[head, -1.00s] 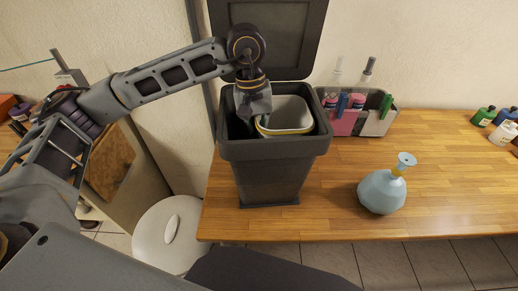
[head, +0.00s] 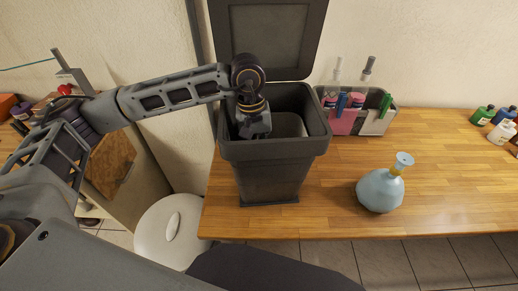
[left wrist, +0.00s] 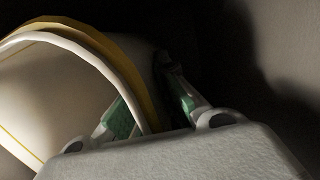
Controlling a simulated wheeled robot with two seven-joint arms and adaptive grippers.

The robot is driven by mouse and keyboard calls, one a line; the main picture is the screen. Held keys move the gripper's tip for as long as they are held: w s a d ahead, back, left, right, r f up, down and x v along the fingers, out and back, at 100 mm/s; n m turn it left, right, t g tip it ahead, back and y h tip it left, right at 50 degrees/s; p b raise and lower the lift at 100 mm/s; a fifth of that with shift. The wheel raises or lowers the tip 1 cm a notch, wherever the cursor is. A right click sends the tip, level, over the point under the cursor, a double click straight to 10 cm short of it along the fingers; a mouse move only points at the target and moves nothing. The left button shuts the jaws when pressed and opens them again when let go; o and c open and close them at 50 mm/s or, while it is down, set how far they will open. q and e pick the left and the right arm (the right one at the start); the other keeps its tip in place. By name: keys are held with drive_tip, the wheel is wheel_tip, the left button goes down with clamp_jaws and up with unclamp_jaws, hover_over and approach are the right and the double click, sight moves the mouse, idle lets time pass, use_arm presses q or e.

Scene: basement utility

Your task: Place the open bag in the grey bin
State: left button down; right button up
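The grey bin (head: 268,180) stands on the wooden table with its lid open and raised behind it. The open bag (head: 290,125) is inside the bin, below the rim; its pale wall shows beside my gripper. My left gripper (head: 253,125) reaches down into the bin's mouth. The bag's lower part is hidden by the bin wall. My right gripper is not in view.
A caddy (head: 375,115) with bottles and pens stands right of the bin. A blue flask (head: 380,190) stands on the table (head: 440,180) at the right, and several small bottles (head: 500,125) sit farther right. A round white lidded container (head: 170,230) is at lower left.

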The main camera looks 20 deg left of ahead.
use_arm(q)
drive_tip(key=shift+f, duration=0.3)
drive_tip(key=c, duration=2.1)
unclamp_jaws()
drive_tip(key=o, duration=0.5)
drive_tip(key=shift+c, duration=0.2)
drive_tip(key=shift+r, duration=0.2)
drive_tip(key=shift+r, duration=0.3)
wheel_tip(320, 180, up, 11)
drive_tip(key=a+b, duration=0.1)
drive_tip(key=b, duration=0.1)
drive_tip(key=shift+w+a, duration=0.3)
drive_tip(key=shift+r, duration=0.1)
